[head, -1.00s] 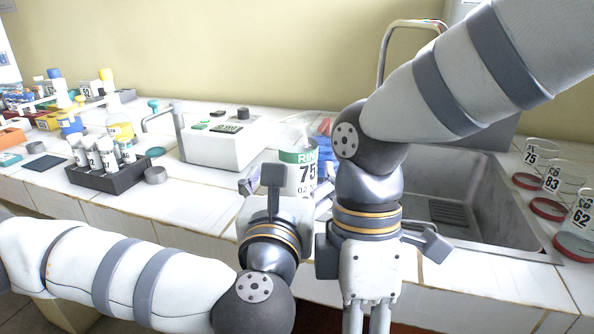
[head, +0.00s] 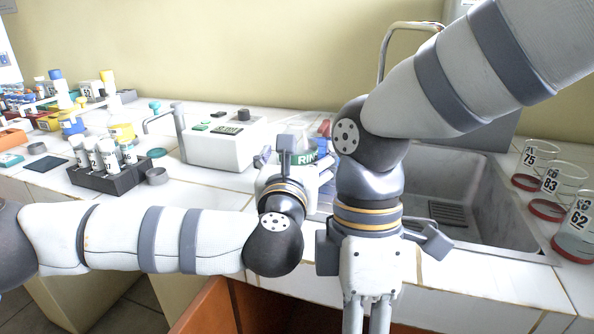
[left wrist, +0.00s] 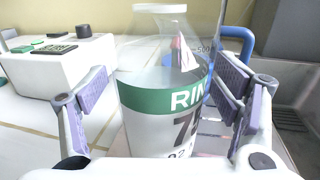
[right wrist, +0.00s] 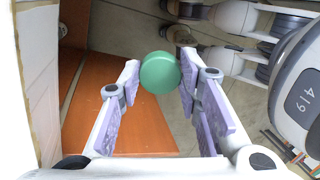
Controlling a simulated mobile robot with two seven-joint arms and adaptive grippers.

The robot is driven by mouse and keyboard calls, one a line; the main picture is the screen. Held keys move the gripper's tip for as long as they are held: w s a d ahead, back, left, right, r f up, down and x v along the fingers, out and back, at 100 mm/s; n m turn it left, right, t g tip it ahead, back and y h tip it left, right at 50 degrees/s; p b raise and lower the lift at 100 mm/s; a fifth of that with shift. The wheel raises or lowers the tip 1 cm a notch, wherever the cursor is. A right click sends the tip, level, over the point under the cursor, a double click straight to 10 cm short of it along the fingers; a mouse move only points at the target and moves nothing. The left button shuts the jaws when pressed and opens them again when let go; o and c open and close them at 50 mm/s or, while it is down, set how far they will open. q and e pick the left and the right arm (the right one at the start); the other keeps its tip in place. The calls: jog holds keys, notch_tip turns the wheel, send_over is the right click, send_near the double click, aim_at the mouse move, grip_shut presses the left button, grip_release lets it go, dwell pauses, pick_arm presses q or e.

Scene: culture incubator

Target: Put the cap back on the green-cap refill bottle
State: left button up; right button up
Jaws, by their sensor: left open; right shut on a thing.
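The refill bottle (left wrist: 165,100) is clear, with a green band, the letters "RIN" and a number on its label. Its top is uncapped in the left wrist view. In the head view only part of the bottle (head: 306,158) shows behind my left gripper (head: 298,165). My left gripper (left wrist: 160,95) is open, with one finger on each side of the bottle. The round green cap (right wrist: 160,73) is held at the fingertips of my right gripper (right wrist: 160,85), which is shut on it. In the head view my right gripper (head: 370,315) points down in front of the counter; the cap is hidden there.
A white device (head: 222,140) stands left of the bottle. A sink (head: 480,185) lies behind my right arm, with several red-rimmed containers (head: 572,230) at the far right. A dark rack (head: 110,180) holds tubes on the left. An orange-brown surface (right wrist: 120,120) lies below the counter edge.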

aim_at(297, 123)
pick_arm(q)
jog(key=shift+c, duration=0.2)
jog(key=shift+r, duration=0.1)
jog(key=c, duration=1.6)
jog(key=shift+o, duration=0.2)
notch_tip(297, 123, up, 10)
jog(key=shift+p, duration=0.3)
pick_arm(e)
jog(key=shift+r, duration=0.6)
